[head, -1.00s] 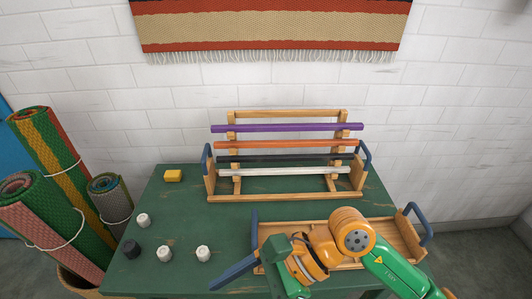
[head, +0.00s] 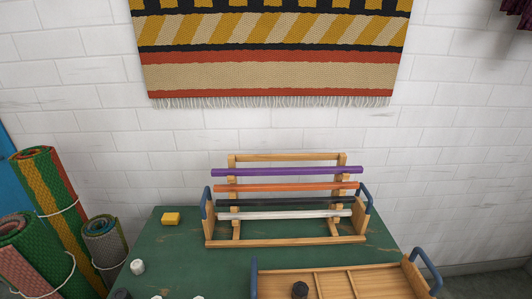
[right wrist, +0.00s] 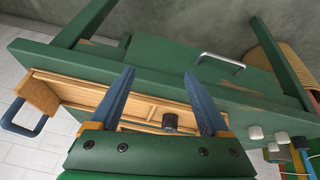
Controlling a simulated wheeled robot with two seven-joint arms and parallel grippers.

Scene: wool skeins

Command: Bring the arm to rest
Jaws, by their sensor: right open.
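My right gripper (right wrist: 159,73) shows only in the right wrist view. Its two blue fingers are spread apart with nothing between them. Beyond and below the fingers lies the wooden divided tray (right wrist: 70,92), on the green table. A dark round piece (right wrist: 170,121) is in the tray, apart from the fingers in the picture. In the head view no arm shows. There the tray (head: 335,277) is cut by the bottom edge, with the dark piece (head: 300,289) inside. My left gripper is in no view.
A wooden rack (head: 290,242) with purple, orange, dark and white rods stands at the table's back. A yellow block (head: 171,218) lies left of it. Several white and dark pieces (head: 138,267) sit at the table's left. Rolled rugs (head: 48,190) stand beside the table.

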